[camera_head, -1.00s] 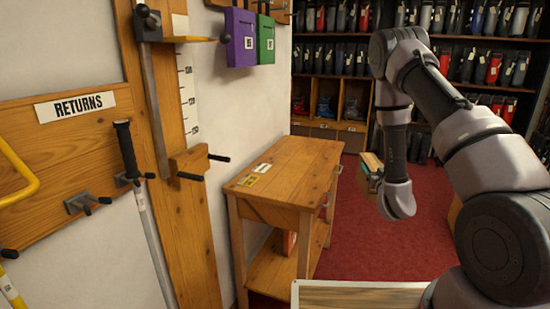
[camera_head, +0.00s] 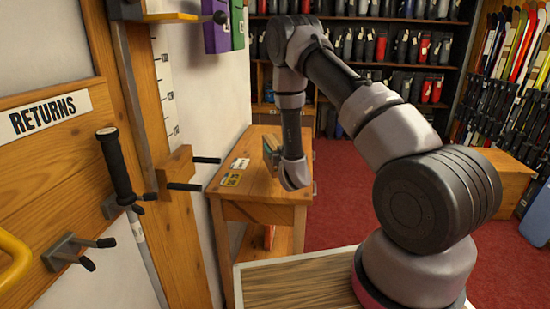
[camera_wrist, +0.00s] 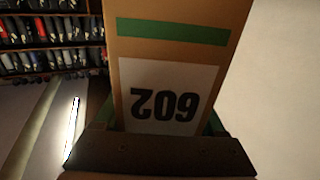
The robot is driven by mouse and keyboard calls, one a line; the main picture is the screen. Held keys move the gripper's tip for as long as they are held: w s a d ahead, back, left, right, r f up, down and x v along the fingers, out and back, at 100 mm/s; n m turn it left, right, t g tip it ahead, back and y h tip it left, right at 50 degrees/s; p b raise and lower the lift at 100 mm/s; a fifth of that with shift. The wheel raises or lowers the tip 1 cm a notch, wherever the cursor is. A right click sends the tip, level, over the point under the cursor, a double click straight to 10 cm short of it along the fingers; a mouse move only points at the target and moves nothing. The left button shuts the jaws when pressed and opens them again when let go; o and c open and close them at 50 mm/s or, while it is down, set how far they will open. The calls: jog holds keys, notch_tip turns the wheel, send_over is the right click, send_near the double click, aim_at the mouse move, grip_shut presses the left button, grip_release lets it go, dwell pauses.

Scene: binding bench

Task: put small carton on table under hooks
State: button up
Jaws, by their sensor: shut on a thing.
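The small carton (camera_wrist: 170,75), tan with a green stripe and a white label reading 602 upside down, fills the middle of the wrist view. My gripper (camera_wrist: 160,122) is shut on it. In the head view the carton (camera_head: 269,147) shows only as a small part left of my forearm's end, which hides most of it and the gripper. It appears over the right part of the wooden table (camera_head: 255,206); whether it touches the top is unclear. Above the table, a purple box (camera_head: 217,27) and a green box (camera_head: 238,25) hang on the wall; their hooks are barely visible.
Yellow and white cards (camera_head: 234,173) lie on the table's left side. Dark pegs (camera_head: 185,187) stick out from the wall left of it.

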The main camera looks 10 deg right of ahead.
jog(key=shift+f, duration=2.15)
jog(key=shift+d, duration=0.1)
jog(key=o, duration=1.6)
jog(key=shift+f, duration=0.15)
jog(key=shift+c, duration=0.2)
